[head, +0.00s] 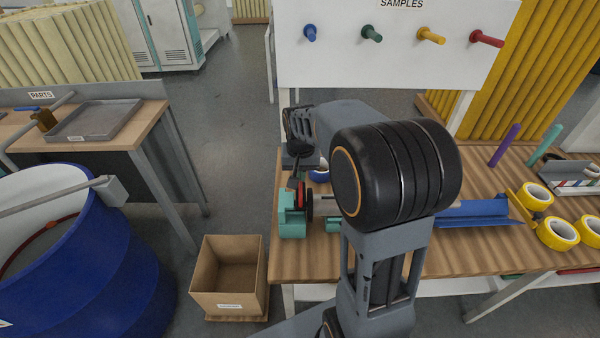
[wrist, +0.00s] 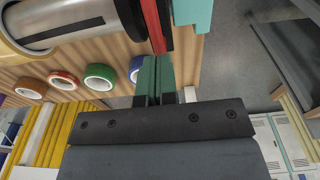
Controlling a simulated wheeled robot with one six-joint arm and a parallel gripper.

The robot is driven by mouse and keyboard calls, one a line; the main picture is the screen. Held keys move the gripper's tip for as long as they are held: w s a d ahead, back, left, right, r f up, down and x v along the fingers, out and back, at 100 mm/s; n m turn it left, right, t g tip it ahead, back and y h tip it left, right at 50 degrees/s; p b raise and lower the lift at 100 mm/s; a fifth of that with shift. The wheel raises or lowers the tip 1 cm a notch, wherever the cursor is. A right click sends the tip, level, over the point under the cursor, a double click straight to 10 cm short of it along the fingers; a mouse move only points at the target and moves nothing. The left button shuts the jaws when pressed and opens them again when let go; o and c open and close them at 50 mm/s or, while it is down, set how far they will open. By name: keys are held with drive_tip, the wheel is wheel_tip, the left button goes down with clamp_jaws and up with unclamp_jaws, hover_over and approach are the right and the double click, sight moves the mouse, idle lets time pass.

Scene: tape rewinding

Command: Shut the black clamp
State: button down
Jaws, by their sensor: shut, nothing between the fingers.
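The rewinder's teal end block (head: 291,222) stands at the left end of the wooden bench, with a red part (head: 301,192) and a black disc-like part (head: 309,206) beside it. In the wrist view, a black strip (wrist: 152,25) lies along a red strip, next to a teal piece (wrist: 195,12). I cannot tell for sure which black part is the clamp or how far it is open. My gripper (head: 294,182) is shut and empty, pointing down at these parts. In the wrist view its fingertips (wrist: 157,60) are close to the red and black strips; contact is unclear.
A silver shaft (wrist: 65,22) runs beside the strips. Several tape rolls, including a green one (wrist: 100,77), lie on the bench. Yellow rolls (head: 558,233) sit at the right. An open cardboard box (head: 229,305) and a blue drum (head: 120,270) stand left of the bench.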

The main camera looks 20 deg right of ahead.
sight(301, 196)
drive_tip(key=shift+s+a+f+b, duration=0.3)
drive_tip(key=shift+s+f+b, duration=0.2)
drive_tip(key=shift+s, duration=0.3)
drive_tip(key=shift+s+a+f+b, duration=0.35)
drive_tip(key=shift+s+f+b, duration=0.15)
drive_tip(key=shift+s, duration=0.3)
drive_tip(key=shift+s+a+f+b, duration=0.3)
drive_tip(key=shift+s+f+b, duration=0.2)
drive_tip(key=shift+s, duration=0.3)
drive_tip(key=r+p, duration=0.6)
drive_tip(key=r, duration=0.2)
drive_tip(key=shift+w+r+p, duration=0.15)
drive_tip(key=shift+w+p, duration=0.05)
drive_tip(key=shift+p, duration=0.15)
